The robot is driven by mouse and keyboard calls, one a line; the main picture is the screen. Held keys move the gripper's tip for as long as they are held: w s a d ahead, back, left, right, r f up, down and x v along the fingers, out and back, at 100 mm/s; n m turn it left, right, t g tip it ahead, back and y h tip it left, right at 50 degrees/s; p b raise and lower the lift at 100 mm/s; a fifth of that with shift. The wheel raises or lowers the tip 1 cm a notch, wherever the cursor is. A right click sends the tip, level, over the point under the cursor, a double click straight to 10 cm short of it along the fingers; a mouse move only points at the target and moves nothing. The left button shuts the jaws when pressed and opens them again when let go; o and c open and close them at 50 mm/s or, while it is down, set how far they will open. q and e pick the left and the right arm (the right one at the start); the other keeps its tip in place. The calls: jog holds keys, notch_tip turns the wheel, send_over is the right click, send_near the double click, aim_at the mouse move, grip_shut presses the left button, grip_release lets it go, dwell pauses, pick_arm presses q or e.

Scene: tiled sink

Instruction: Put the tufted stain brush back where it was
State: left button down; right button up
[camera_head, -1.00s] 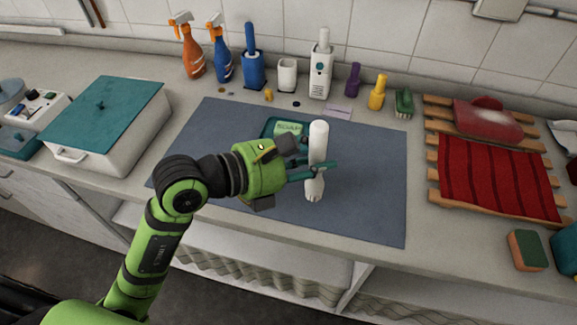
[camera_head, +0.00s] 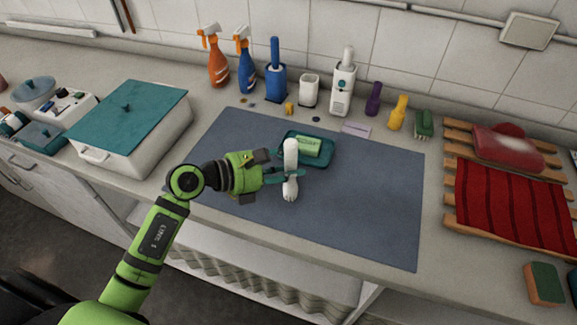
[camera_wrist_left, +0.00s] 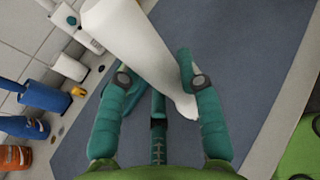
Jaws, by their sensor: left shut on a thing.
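The white tufted stain brush (camera_head: 291,156) is upright above the blue-grey mat (camera_head: 370,200), its handle up and its white tufted end down. My left gripper (camera_head: 285,176) is shut on its middle. In the left wrist view the brush (camera_wrist_left: 125,35) slants between the two teal fingers (camera_wrist_left: 155,75). I cannot tell how high its lower end is above the mat. An empty-looking white cup holder (camera_head: 309,91) stands at the back, between the blue brush in its holder (camera_head: 276,80) and a white labelled holder with a white handle (camera_head: 342,90). My right gripper is not in view.
A teal dish (camera_head: 319,160) with green soap lies on the mat just behind the brush. Orange (camera_head: 217,65) and blue (camera_head: 245,72) spray bottles, purple (camera_head: 373,100) and yellow (camera_head: 397,113) items line the back. A teal-lidded bin (camera_head: 145,150) is left, a red-cloth rack (camera_head: 510,205) right.

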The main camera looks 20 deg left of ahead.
pick_arm(q)
jog(key=shift+f, duration=0.7)
jog(key=shift+f, duration=0.1)
jog(key=shift+f, duration=0.15)
jog(key=c, duration=0.8)
grip_release()
jog(key=shift+c, duration=0.2)
